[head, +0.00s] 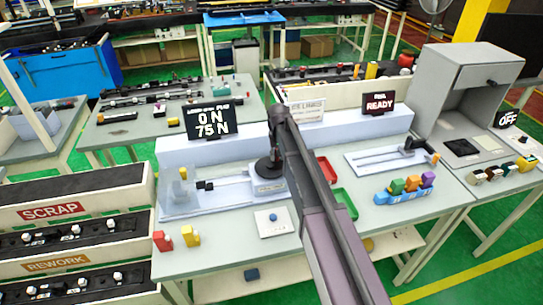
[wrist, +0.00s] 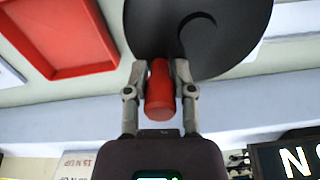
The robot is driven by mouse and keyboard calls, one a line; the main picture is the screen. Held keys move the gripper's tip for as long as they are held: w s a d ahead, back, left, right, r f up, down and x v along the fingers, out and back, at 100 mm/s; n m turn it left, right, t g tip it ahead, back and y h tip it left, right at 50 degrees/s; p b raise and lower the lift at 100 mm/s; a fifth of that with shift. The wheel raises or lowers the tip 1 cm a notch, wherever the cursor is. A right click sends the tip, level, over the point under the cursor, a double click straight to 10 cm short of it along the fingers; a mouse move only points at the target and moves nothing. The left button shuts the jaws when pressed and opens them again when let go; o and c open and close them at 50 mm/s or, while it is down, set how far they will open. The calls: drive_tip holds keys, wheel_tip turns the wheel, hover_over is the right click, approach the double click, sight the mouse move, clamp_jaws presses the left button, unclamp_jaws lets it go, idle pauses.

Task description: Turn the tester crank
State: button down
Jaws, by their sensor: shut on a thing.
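The tester (head: 225,190) stands on the bench with a grey body and a slide rail. Its dark crank disc (head: 267,169) sits on top of the body at the right end. In the wrist view the black crank disc (wrist: 200,35) carries a red cylindrical handle (wrist: 159,92). My gripper (wrist: 160,80) is shut on this handle, one finger on each side. In the head view my arm hides the handle and most of the gripper. The display (head: 211,119) behind the tester reads 0 N above 75 N.
Red (head: 326,170) and green (head: 346,203) trays lie right of the tester, partly behind my arm. A box with a blue button (head: 273,222) is in front. A READY sign (head: 379,103) is farther right.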

drive_tip(key=shift+s+d+m, duration=0.3)
drive_tip(key=shift+s+m, duration=0.05)
drive_tip(key=shift+m, duration=0.75)
drive_tip(key=shift+c, duration=2.3)
unclamp_jaws()
